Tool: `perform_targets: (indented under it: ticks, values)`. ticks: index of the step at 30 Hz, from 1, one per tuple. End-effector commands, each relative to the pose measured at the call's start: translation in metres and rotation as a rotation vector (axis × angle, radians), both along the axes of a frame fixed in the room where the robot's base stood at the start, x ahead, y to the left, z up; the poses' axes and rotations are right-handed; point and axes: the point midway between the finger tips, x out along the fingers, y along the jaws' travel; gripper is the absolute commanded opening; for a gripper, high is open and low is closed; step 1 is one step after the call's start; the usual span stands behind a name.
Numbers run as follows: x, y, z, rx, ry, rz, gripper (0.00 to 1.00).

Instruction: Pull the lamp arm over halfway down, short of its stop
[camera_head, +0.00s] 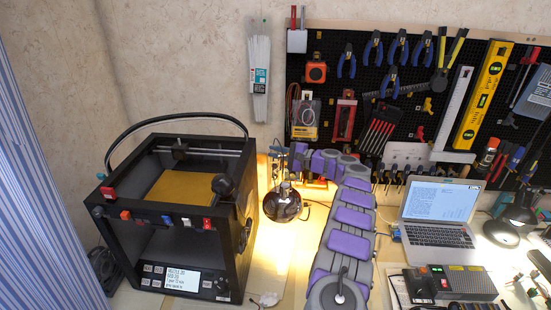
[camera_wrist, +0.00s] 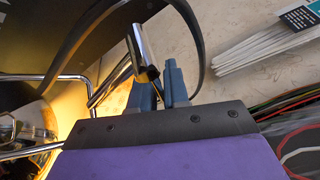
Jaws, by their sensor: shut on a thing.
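The lamp (camera_head: 282,204) stands on the bench right of the printer, with a dark, shiny round part low down and thin metal rods above it. Its chrome lamp arm shows large in the wrist view (camera_wrist: 142,48), slanting up between my fingers. My gripper (camera_wrist: 159,80) has two blue fingers shut on the chrome lamp arm near its upper end. In the head view my gripper (camera_head: 290,156) is small, at the top of the lamp. Most of the joint and any stop are too small or hidden to make out.
A black 3D printer (camera_head: 172,215) stands close on the left, with a dark hose (camera_head: 180,117) arching over it. The pegboard (camera_head: 420,100) with tools is behind. A laptop (camera_head: 440,215), a second lamp (camera_head: 512,220) and a control box (camera_head: 455,283) are on the right.

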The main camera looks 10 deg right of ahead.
Motion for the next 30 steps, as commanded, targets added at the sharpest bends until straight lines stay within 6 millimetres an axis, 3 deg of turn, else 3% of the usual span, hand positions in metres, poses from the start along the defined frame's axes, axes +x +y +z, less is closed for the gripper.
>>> perform_targets:
  ticks: [11,12,17,25,30]
  values:
    - [0.0,0.0,-0.002,-0.003,-0.005,-0.002,0.0]
    - [0.0,0.0,-0.002,-0.003,-0.005,-0.002,0.19]
    - [0.0,0.001,-0.002,-0.002,-0.007,-0.001,0.33]
    - [-0.001,0.0,0.0,-0.003,-0.008,-0.001,0.33]
    - [-0.011,-0.016,0.003,-0.001,-0.009,-0.005,0.33]
